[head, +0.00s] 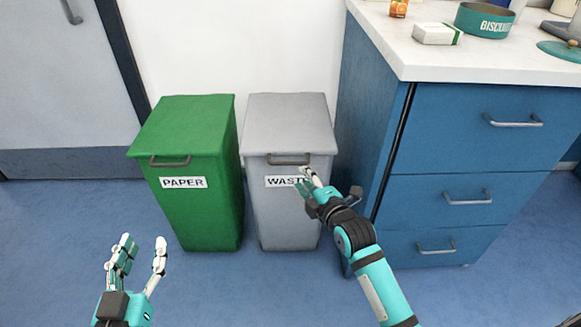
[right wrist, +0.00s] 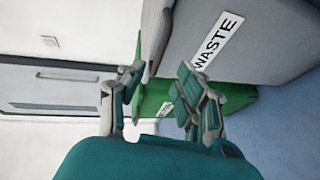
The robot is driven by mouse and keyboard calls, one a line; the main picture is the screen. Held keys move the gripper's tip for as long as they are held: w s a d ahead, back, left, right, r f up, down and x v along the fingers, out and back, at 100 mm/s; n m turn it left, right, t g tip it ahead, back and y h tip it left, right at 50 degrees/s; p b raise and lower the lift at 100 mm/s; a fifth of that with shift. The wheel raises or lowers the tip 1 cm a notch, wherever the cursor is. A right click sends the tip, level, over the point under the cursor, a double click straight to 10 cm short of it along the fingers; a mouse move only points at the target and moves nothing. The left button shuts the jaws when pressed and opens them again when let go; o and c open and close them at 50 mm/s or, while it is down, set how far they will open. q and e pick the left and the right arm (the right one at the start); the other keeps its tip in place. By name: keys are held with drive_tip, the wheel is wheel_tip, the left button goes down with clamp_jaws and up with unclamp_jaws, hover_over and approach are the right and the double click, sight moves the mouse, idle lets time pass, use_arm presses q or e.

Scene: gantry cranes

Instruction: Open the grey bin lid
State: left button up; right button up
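The grey bin (head: 285,215) stands upright against the wall with a WASTE label on its front. Its grey lid (head: 288,120) is down, with a dark bar handle (head: 288,160) at the front edge. My right gripper (head: 303,181) is in front of the bin, just below and right of the handle, covering part of the label. In the right wrist view its fingers (right wrist: 157,84) are apart with nothing clearly between them; the grey bin (right wrist: 255,45) is close beyond them. I cannot tell whether a fingertip touches the bin. My left gripper (head: 142,252) is open and empty at lower left.
A green PAPER bin (head: 195,215) stands close on the left of the grey bin. A blue drawer cabinet (head: 450,155) stands close on the right, with a white worktop (head: 400,55). A grey door (head: 60,80) is at far left. The blue floor in front is clear.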

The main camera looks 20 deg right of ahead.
sight(291, 164)
drive_tip(key=b+x, duration=0.2)
drive_tip(key=x, duration=0.7)
drive_tip(key=shift+b, duration=0.4)
drive_tip(key=shift+w, duration=0.3)
use_arm(q)
drive_tip(key=s+r+t+h, duration=0.3)
drive_tip(key=s+r+t, duration=0.2)
drive_tip(key=r+t, duration=0.3)
wheel_tip(291, 164, up, 4)
drive_tip(key=shift+d+r, duration=0.1)
drive_tip(key=shift+d, duration=0.1)
use_arm(e)
clamp_jaws()
